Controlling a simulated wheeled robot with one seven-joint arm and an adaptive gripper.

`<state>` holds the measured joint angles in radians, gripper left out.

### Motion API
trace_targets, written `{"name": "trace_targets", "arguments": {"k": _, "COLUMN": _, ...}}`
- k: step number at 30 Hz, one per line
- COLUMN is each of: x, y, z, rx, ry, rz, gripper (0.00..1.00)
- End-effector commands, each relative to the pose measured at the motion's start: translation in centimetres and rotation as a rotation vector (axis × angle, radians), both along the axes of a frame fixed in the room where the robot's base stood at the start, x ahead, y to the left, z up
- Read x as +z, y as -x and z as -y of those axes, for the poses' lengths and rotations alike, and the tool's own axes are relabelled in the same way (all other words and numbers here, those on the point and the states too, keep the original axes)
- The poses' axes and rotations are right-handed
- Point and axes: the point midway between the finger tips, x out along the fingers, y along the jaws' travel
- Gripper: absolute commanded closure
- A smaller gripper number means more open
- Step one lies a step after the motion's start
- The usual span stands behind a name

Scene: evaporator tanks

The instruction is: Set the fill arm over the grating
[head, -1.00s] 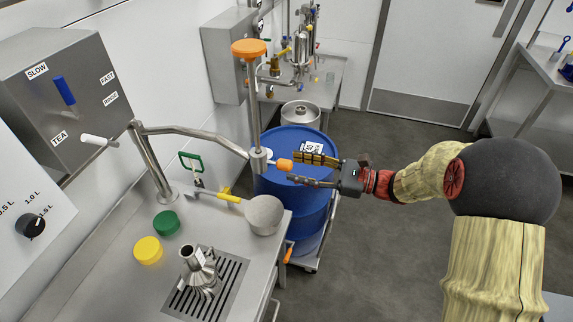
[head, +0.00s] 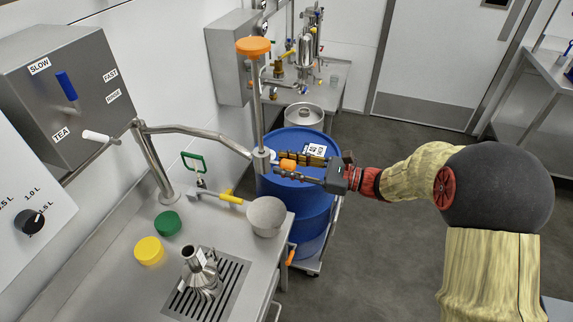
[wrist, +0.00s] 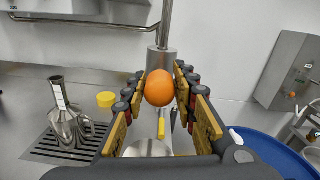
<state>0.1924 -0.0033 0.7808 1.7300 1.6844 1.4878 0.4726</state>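The fill arm (head: 190,131) is a bent steel pipe on a post at the back of the bench. Its outer end carries a vertical tube and an orange knob (head: 288,164), out past the bench's right edge near the blue drum. The grating (head: 232,290) is set in the bench top at front, left of and below that end. A steel flask (head: 203,272) stands on it. My gripper (head: 292,164) has its fingers on either side of the knob. In the wrist view the knob (wrist: 159,88) sits between the fingertips, which look open; contact is unclear.
The blue drum (head: 298,210) stands beside the bench. A control box (head: 62,95) is on the wall.

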Motion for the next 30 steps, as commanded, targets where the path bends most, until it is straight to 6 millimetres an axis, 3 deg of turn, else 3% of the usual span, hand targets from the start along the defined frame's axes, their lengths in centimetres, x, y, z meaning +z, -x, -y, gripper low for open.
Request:
{"name": "trace_targets", "arguments": {"k": 13, "x": -0.02, "y": 0.01, "z": 0.01, "rx": 0.000, "ry": 0.000, "rz": 0.000, "gripper": 1.00}}
{"name": "trace_targets", "arguments": {"k": 30, "x": 0.01, "y": 0.12, "z": -0.05, "rx": -0.001, "ry": 0.000, "rz": -0.001, "gripper": 1.00}}
